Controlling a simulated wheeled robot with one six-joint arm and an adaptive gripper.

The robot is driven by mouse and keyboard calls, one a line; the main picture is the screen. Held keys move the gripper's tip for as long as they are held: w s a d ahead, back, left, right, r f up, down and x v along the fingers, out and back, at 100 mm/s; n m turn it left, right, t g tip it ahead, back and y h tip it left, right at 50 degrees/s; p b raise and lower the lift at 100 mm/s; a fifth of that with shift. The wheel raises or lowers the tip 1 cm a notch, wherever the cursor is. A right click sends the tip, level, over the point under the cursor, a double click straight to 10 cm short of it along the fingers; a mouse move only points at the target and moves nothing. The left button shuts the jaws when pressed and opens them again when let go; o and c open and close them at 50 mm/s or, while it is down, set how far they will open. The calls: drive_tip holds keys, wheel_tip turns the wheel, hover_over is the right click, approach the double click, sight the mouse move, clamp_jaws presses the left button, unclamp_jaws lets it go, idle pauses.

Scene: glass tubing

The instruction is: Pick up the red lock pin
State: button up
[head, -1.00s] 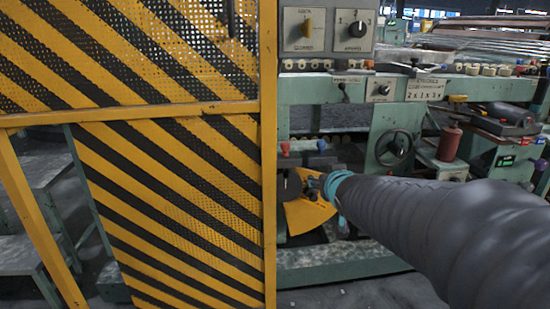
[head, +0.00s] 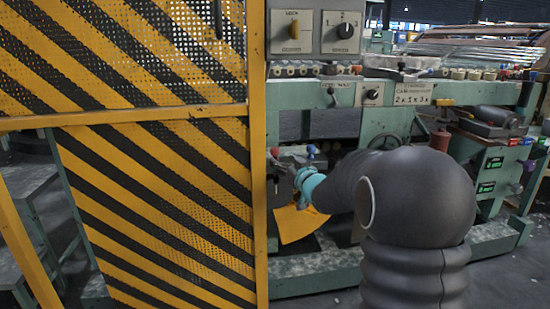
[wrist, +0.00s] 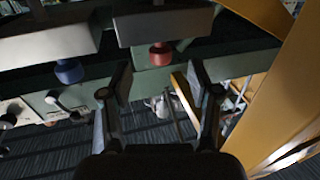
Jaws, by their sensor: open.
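The red lock pin (head: 275,152) shows as a small red knob on the green machine, right beside the yellow post in the head view. In the wrist view the red lock pin (wrist: 161,54) lies ahead of the gap between my fingertips, slightly above their line. My gripper (wrist: 162,82) is open with nothing between its fingers. In the head view my gripper (head: 284,169) is just below the red knob, partly lost against the dark machine. I cannot tell the exact distance between them.
A similar blue knob (head: 310,150) sits to the right of the red one; it also shows in the wrist view (wrist: 69,71). The yellow-and-black striped guard (head: 160,170) and its post stand close on the left. A yellow plate (head: 297,223) hangs below my gripper.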

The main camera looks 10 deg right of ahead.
sight(277, 156)
drive_tip(key=shift+x, duration=3.6)
drive_tip(key=shift+s, duration=0.1)
clamp_jaws()
